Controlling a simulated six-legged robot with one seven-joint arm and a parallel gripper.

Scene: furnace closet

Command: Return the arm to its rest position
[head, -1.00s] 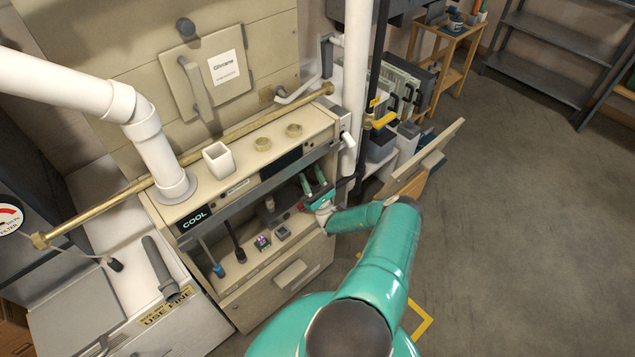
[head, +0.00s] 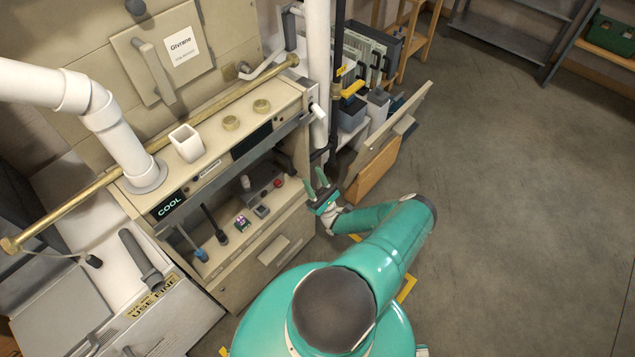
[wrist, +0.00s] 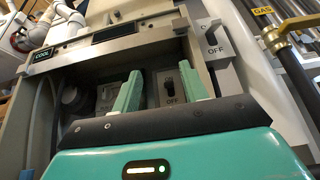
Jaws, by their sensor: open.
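My gripper (head: 321,191) is open and empty, with its two green fingers apart. In the head view it is just outside the right end of the furnace's open compartment (head: 228,221), at the end of my folded teal arm. Another switch marked OFF (wrist: 211,38) is on the outer side panel at upper right. No object is held.
An open tan door panel (head: 392,145) juts out to the right of the furnace. A black pipe with a yellow valve handle (head: 351,89) stands behind my gripper. A white square cup (head: 187,143) sits on the furnace ledge. The floor (head: 510,190) to the right is clear.

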